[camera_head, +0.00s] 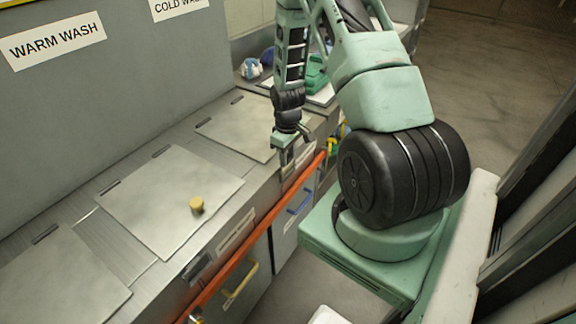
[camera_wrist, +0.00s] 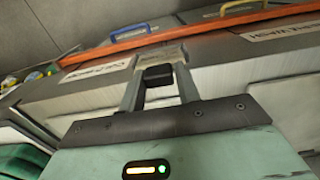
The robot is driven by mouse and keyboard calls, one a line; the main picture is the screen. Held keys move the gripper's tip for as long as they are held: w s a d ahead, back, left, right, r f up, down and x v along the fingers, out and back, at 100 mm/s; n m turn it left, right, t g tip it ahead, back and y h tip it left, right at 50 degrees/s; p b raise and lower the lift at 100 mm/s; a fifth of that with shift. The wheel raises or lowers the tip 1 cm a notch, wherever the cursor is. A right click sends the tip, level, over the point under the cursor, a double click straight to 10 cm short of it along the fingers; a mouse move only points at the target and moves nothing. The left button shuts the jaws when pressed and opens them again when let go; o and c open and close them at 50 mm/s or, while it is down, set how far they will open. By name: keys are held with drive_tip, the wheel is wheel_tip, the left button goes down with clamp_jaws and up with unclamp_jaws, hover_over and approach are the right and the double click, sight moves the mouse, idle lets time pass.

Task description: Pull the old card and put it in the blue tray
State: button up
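My gripper (camera_head: 287,155) hangs over the front edge of the counter in the head view, near a label strip. Its fingers also show in the wrist view (camera_wrist: 162,52), spread apart with a dark block between them further back. A pale card with dark lettering (camera_wrist: 98,70) sits on the counter front just left of the fingertips; I cannot tell whether a finger touches it. Another lettered card (camera_wrist: 285,31) is at the right. In the head view a pale card strip (camera_head: 235,232) is on the counter front. I cannot make out a blue tray.
An orange rail (camera_head: 255,240) runs along the counter front, above drawers with a yellow handle (camera_head: 240,281) and a blue handle (camera_head: 300,204). Blue-white and green items (camera_head: 251,69) stand at the far end.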

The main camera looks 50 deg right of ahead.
drive_tip(key=shift+s+f, duration=0.25)
drive_tip(key=shift+f, duration=0.05)
drive_tip(key=shift+c, duration=0.2)
drive_tip(key=shift+w+r+p, duration=0.2)
drive_tip(key=shift+r+p, duration=1.3)
drive_tip(key=shift+r, duration=0.45)
drive_tip(key=shift+r+p, duration=1.3)
drive_tip(key=shift+r, duration=0.45)
drive_tip(key=shift+r, duration=0.1)
drive_tip(key=shift+r+p, duration=1.5)
drive_tip(key=shift+r, duration=0.4)
